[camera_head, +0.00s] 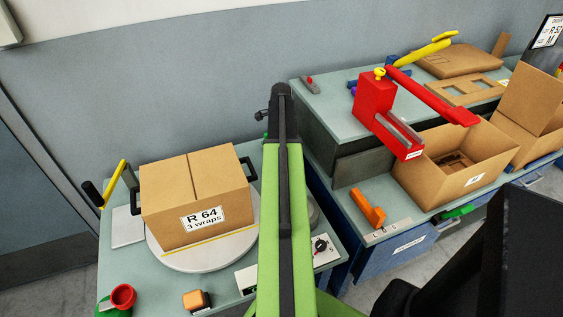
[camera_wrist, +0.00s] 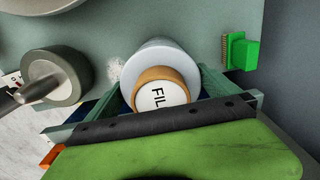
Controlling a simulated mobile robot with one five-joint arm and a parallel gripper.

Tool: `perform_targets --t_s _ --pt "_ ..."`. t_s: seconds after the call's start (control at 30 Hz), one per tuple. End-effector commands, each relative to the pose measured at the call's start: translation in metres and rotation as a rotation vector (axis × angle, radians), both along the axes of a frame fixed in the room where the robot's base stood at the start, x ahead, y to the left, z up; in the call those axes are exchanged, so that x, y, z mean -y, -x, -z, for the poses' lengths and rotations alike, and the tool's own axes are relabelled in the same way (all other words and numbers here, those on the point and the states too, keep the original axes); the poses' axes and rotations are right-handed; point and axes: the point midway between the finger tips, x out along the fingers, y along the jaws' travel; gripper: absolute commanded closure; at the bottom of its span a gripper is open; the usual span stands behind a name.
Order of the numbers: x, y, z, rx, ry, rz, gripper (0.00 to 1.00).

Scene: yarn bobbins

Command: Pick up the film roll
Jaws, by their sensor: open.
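The film roll (camera_wrist: 158,65) shows in the wrist view as a pale grey cylinder with a brown core end and a white label reading "FIL". My gripper (camera_wrist: 158,90) is open, with its teal fingers on the left and right of the roll's near end. I cannot tell whether the fingers touch it. The dark bolted edge and green body of my gripper cover the lower part of the wrist view and hide the roll's lower side. In the head view my green arm blocks the middle, and I cannot make out the film roll or my gripper there.
In the wrist view a dark round piece with a handle (camera_wrist: 57,76) lies left of the roll, and a green block (camera_wrist: 243,52) right. In the head view a closed carton (camera_head: 195,190) stands on a round turntable (camera_head: 205,258). A red tool (camera_head: 375,105) and open carton (camera_head: 480,140) are right.

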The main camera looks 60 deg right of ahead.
Motion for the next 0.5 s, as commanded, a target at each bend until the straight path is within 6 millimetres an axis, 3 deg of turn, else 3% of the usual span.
perform_targets --t_s 0.1,0.5 --pt "-0.0002 -0.0003 -0.0019 0.000 0.000 0.000 0.03" --pt "-0.0005 -0.0006 -0.0019 0.000 0.000 -0.001 0.55"
